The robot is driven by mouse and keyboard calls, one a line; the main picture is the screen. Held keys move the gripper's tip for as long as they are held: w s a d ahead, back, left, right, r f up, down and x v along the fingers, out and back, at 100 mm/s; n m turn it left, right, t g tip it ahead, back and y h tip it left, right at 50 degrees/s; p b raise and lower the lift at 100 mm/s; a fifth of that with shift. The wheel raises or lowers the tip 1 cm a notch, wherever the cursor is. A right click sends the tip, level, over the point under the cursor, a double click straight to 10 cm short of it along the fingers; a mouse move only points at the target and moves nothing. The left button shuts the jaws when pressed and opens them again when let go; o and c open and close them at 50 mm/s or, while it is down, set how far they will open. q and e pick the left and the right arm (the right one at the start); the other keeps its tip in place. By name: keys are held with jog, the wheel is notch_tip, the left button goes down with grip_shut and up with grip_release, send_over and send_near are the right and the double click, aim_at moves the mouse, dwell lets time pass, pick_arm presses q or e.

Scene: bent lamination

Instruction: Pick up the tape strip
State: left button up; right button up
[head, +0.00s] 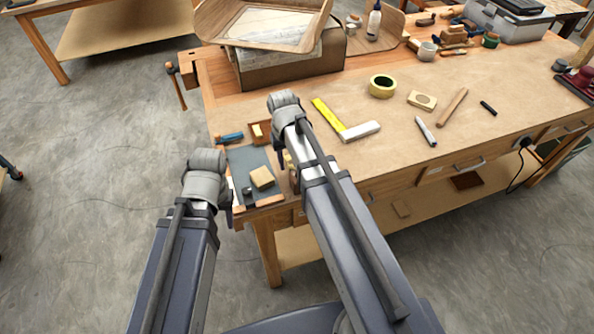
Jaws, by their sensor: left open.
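A flat yellow strip (326,113), which looks like the tape strip, lies on the workbench. Its near end meets a pale grey block (360,131), and the two form an L. My left gripper (227,200) shows only as a dark part beside its wrist, at the bench's left front corner. It is open and apart from the strip. My right arm's wrist (287,108) is just left of the strip, and its fingers are hidden behind the arm.
A yellow tape roll (382,85), a sanding block (422,100), a wooden stick (452,106) and a marker (426,131) lie to the right. A cardboard box (290,66) stands behind. A dark mat (243,159) with a tan block (262,178) lies between my arms.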

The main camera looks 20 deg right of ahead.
jog(key=shift+f, duration=0.45)
jog(key=shift+r, duration=0.1)
grip_shut()
